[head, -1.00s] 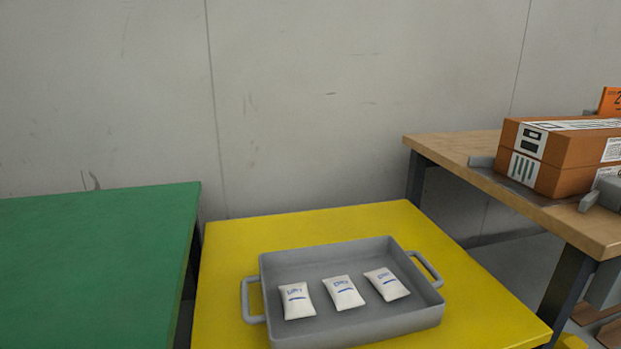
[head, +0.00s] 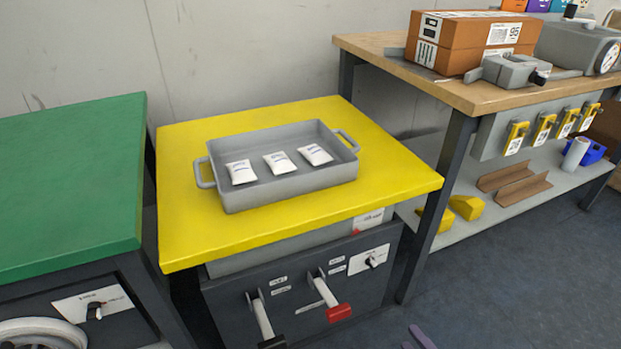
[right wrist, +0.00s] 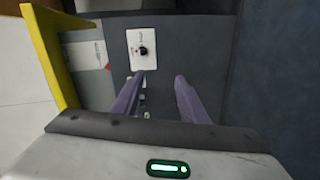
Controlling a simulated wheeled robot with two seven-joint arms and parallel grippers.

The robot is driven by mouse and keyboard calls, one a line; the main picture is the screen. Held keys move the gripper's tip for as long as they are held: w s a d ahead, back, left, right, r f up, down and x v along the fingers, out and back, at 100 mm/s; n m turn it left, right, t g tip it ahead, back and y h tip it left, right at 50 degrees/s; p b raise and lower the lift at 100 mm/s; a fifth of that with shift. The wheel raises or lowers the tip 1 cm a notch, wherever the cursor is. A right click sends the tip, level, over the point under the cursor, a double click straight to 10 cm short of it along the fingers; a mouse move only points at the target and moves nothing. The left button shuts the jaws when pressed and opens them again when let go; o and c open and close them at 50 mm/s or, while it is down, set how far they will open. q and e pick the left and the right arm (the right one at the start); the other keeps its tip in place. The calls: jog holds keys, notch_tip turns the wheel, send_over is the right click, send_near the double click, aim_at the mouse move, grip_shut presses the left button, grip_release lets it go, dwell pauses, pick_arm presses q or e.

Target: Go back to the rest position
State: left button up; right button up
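My right gripper (right wrist: 160,76) shows two purple fingers spread apart with nothing between them in the right wrist view. In the head view only a purple finger (head: 420,338) shows at the bottom edge, over the floor right of the yellow table (head: 400,185). My left gripper is in neither view. A grey tray (head: 290,192) with two side handles stands on the yellow table. Three white packets lie in it: left (head: 241,172), middle (head: 280,163) and right (head: 315,154).
A green table (head: 70,190) is at left. A wooden bench (head: 385,48) at right bears an orange-brown box (head: 465,40) and grey equipment (head: 515,70). Red and black handles (head: 338,312) stick out from the cabinet under the yellow table. Floor (head: 530,270) is clear at lower right.

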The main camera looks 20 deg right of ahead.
jog(key=w+a+r+m+g+h, duration=0.15)
jog(key=a+r+m+g, duration=0.25)
jog(key=a+m+g, duration=0.4)
jog(key=s+a+r+m+g+y, duration=0.1)
jog(key=s+a+r+m+g, duration=0.4)
jog(key=s+r, duration=0.6)
jog(key=w+a+r+t+y+p, duration=0.2)
jog(key=w+a+t+y, duration=0.3)
jog(key=a, duration=0.8)
pick_arm(q)
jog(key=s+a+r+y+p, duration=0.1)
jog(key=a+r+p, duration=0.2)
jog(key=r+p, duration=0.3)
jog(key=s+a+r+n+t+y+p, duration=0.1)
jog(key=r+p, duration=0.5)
jog(key=p, duration=1.1)
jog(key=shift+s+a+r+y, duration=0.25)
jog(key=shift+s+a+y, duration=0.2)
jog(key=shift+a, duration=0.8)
pick_arm(e)
jog(key=d+r+h, duration=0.1)
jog(key=d+r, duration=0.2)
jog(key=r, duration=0.2)
jog(key=s+d+r+m+h, duration=0.1)
jog(key=d+r, duration=0.2)
jog(key=r, duration=0.3)
jog(key=shift+s+d+r+t, duration=0.25)
jog(key=shift+d+r+t, duration=0.05)
jog(key=shift+d, duration=0.1)
